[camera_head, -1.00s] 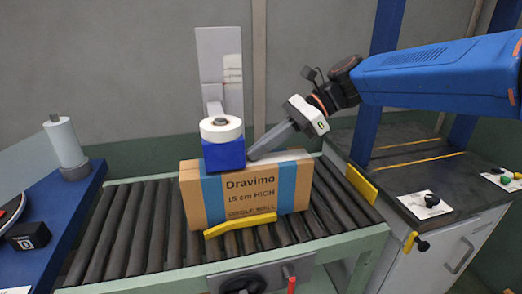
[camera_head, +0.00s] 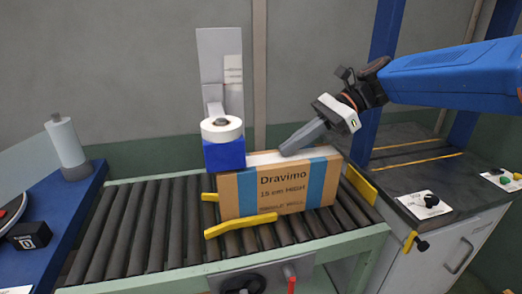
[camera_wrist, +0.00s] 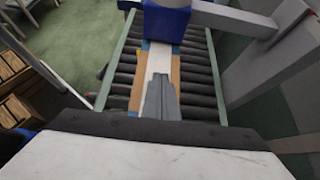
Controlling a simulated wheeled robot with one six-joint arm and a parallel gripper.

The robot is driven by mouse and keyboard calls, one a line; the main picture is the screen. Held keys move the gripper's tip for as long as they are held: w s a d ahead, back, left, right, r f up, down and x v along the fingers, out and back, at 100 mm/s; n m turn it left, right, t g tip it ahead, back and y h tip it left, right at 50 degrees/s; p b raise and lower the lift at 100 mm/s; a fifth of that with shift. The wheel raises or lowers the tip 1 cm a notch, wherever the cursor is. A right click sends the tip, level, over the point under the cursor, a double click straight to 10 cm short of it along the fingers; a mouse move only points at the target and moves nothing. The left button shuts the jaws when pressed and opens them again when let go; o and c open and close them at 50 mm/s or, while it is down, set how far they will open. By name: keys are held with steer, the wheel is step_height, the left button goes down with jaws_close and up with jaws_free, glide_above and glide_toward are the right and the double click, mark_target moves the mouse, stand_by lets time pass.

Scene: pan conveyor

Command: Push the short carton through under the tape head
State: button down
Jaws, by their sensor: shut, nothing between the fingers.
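Yellow guides (camera_head: 240,226) flank the carton on the roller conveyor (camera_head: 120,225). The rollers left of the tape head are clear. A dark counter (camera_head: 420,165) adjoins on the right, a blue table (camera_head: 60,210) on the left.

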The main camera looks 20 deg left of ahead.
mark_target(316, 151)
steer(key=w+d, duration=0.2)
steer(key=d, duration=0.1)
steer(key=w+d+f, duration=0.1)
steer(key=d, duration=0.1)
steer(key=shift+w+d+f, duration=0.1)
steer(key=shift+w+d, duration=0.05)
steer(key=shift+w+r, duration=0.1)
steer(key=shift+r, duration=0.65)
steer(key=shift+w+d+r, duration=0.1)
